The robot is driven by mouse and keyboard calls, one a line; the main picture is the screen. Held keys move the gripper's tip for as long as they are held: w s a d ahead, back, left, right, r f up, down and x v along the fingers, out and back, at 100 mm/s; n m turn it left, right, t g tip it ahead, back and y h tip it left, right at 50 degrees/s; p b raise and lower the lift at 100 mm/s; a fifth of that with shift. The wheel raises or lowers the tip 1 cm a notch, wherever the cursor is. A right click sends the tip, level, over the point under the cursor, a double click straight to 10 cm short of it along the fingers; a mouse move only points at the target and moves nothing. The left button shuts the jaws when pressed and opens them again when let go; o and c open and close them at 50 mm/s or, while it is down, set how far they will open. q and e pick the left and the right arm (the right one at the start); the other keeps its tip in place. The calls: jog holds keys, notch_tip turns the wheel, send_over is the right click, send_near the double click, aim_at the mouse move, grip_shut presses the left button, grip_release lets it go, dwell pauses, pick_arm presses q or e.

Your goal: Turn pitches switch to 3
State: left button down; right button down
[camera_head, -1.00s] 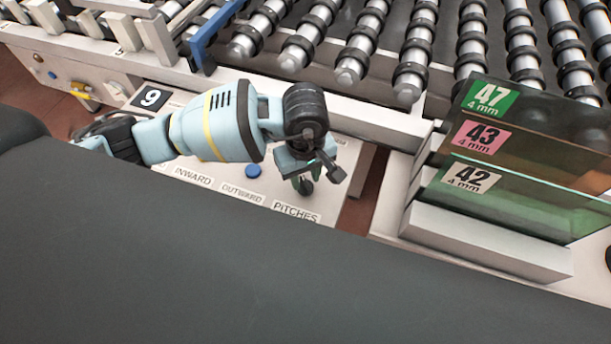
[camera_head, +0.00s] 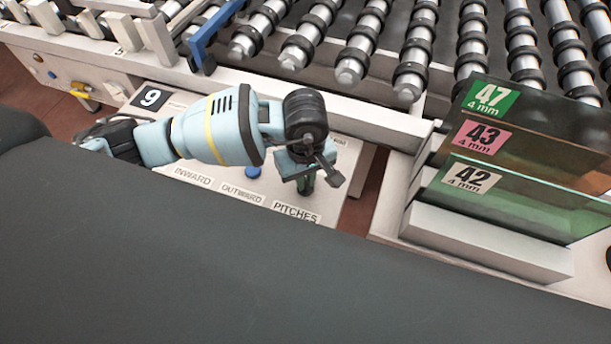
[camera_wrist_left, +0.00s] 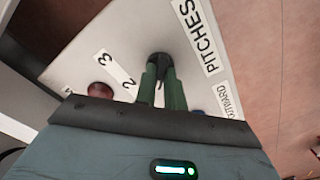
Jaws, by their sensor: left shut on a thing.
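The pitches switch is a black knob (camera_wrist_left: 160,62) on the white control panel, beside the PITCHES label (camera_wrist_left: 198,35). In the left wrist view the labels 2 and 3 lie to its left. My left gripper (camera_wrist_left: 161,80) has its two green fingers on either side of the knob and is shut on it. In the head view the same gripper (camera_head: 305,186) points down at the panel just above the PITCHES label, and its fingers and wrist hide the knob. I cannot tell which number the knob points to. My right gripper is not in view.
A red button (camera_wrist_left: 100,90) is left of the fingers in the wrist view. A blue button (camera_head: 253,172) is beside the gripper. Glass panes (camera_head: 520,195) stand in a rack to the right. Conveyor rollers (camera_head: 360,50) lie behind the panel.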

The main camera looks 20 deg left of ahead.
pick_arm(q)
jog(key=m+b, duration=0.1)
jog(key=m, duration=0.1)
jog(key=m+b, duration=0.1)
jog(key=shift+f+m, duration=0.2)
jog(key=shift+m, duration=0.2)
jog(key=m+b, duration=0.1)
jog(key=m, duration=0.1)
jog(key=shift+m+b, duration=0.3)
jog(key=shift+m, duration=0.1)
jog(key=m+b, duration=0.6)
jog(key=shift+f, duration=0.1)
jog(key=shift+m+b, duration=1.9)
jog(key=shift+b, duration=0.35)
jog(key=shift+r+m+b, duration=0.25)
jog(key=shift+m+b, duration=0.45)
jog(key=shift+b, duration=0.05)
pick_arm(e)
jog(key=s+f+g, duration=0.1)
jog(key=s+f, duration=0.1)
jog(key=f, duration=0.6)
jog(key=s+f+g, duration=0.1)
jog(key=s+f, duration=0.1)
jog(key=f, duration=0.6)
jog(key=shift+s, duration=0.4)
pick_arm(q)
jog(key=shift+r, duration=0.1)
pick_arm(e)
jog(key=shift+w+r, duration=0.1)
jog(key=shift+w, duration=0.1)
